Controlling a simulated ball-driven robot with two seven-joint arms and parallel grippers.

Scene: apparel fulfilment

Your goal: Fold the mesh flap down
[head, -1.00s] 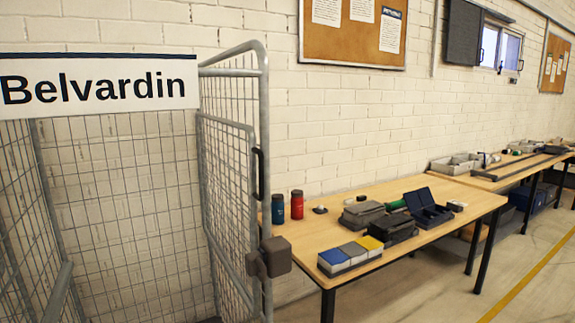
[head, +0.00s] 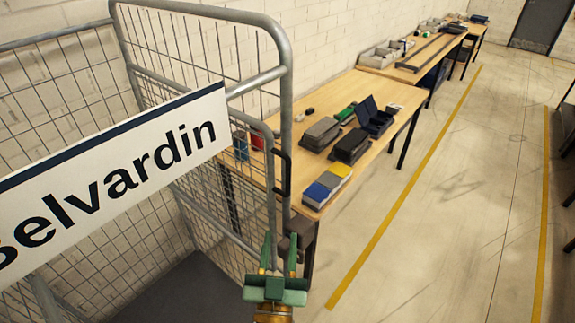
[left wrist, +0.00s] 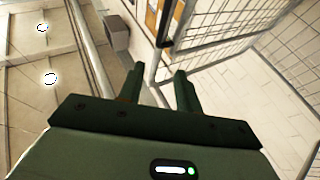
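The mesh flap (head: 270,185) is the inner wire panel in the cage's right side. It stands upright, with a black handle (head: 283,172) on its edge and a grey box-shaped block (head: 297,240) low on the post. My left gripper (head: 280,246) is low in front of that post, with its green fingers apart. In the left wrist view the open fingers (left wrist: 158,78) point toward the cage frame (left wrist: 155,70), and nothing clearly sits between them. The black handle (left wrist: 166,28) and the grey block (left wrist: 117,34) lie beyond the fingertips. My right gripper is out of view.
A white "Belvardin" sign (head: 110,180) hangs across the cage front and covers part of the mesh. The floor right of the table (head: 440,230) is clear.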

